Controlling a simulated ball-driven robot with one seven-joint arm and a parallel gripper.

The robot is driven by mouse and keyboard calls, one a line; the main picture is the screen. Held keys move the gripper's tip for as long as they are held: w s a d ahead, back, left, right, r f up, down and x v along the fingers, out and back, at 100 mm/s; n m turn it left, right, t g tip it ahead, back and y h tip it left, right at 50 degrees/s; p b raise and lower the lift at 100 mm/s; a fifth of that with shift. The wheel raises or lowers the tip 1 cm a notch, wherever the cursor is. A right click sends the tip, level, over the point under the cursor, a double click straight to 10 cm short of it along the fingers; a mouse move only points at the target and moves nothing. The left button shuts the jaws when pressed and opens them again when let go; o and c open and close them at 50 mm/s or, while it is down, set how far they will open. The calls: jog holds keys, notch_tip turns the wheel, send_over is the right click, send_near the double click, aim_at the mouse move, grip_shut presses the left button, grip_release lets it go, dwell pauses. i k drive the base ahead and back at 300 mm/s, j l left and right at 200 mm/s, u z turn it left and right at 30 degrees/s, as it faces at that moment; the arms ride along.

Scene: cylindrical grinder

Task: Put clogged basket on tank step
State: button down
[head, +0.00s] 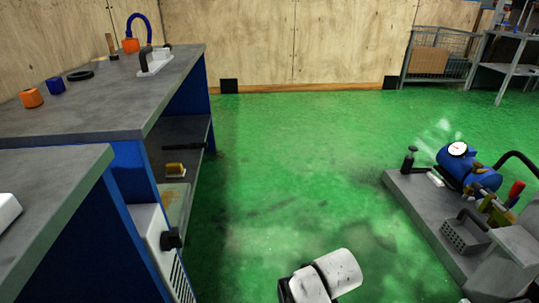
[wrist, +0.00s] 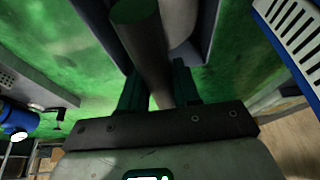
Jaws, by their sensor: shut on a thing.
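A grey perforated basket (head: 462,238) with a raised handle sits on the low grey platform (head: 405,187) at the right of the head view. I cannot tell from its holes whether it is clogged. In the wrist view, my gripper (wrist: 158,88) is shut on a dark grey round bar (wrist: 145,40), whose flat round end points away from the fingers. What the bar belongs to is not clear. My gripper is away from the basket, and its fingers do not show in the head view. I cannot pick out the tank step with certainty.
A blue pump-like unit with a gauge (head: 457,149) stands on the platform. Grey-topped blue benches (head: 110,85) line the left, with a white slotted panel (head: 160,250) low on the nearer side; a slotted panel shows in the wrist view (wrist: 293,30). Green floor (head: 290,170) between is clear.

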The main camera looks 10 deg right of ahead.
aim_at(422, 193)
jog(key=i, duration=1.45)
jog(key=i+l+z, duration=0.1)
jog(key=i+z, duration=0.75)
jog(key=i+j+z, duration=0.25)
jog(key=i+z, duration=0.15)
